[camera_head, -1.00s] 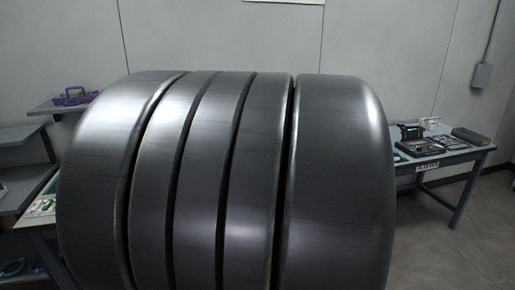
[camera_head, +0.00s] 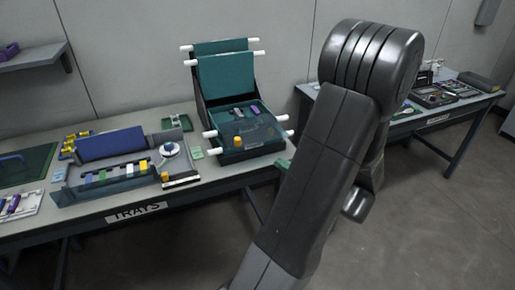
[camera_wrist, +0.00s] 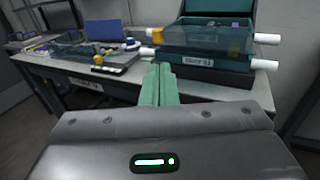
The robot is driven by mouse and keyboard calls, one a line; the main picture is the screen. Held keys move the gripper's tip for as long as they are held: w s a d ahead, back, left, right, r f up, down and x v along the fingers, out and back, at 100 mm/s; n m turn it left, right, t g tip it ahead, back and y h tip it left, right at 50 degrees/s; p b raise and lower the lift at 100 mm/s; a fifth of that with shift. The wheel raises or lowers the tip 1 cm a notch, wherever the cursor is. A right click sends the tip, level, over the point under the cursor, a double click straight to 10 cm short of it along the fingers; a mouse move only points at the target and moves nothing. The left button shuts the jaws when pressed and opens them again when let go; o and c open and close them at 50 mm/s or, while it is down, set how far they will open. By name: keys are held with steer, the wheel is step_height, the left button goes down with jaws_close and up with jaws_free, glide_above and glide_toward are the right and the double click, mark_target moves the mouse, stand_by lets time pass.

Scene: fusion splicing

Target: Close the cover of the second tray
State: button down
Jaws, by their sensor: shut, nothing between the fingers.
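A dark tray stand (camera_head: 200,100) sits on the table marked TRAYS. Two teal panels (camera_head: 227,76) with white rod ends stand raised, one behind the other. Below them a tray (camera_head: 245,132) holds small parts and an orange piece. In the wrist view the tray front (camera_wrist: 195,62) shows ahead, with white rod ends (camera_wrist: 265,65) at its right; its label is too small to read surely. My gripper (camera_wrist: 158,70) has green fingers together and empty, in front of and below the tray front, apart from it. In the head view my arm hides most of the gripper.
A clear box with a blue raised panel (camera_head: 110,143) stands left of the stand, with a round white part (camera_head: 170,150) beside it. A second table (camera_head: 470,105) with tools is at the right. Floor in front of the tables is free.

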glide_toward(238, 131)
steer(key=s+a, duration=0.1)
steer(key=a, duration=0.1)
steer(key=s+a+r, duration=0.1)
steer(key=s+a, duration=0.1)
steer(key=shift+r+p, duration=0.25)
steer(key=shift+p, duration=0.15)
steer(key=w+a, duration=0.1)
steer(key=w, duration=0.2)
steer(key=w+a, duration=0.1)
steer(key=w, duration=0.3)
steer(key=w+a, duration=0.1)
steer(key=w, duration=0.3)
steer(key=shift+a, duration=0.3)
steer(key=shift+r, duration=0.1)
steer(key=shift+s+d+b, duration=0.35)
steer(key=shift+d, duration=0.1)
steer(key=v, duration=1.3)
steer(key=shift+b, duration=0.4)
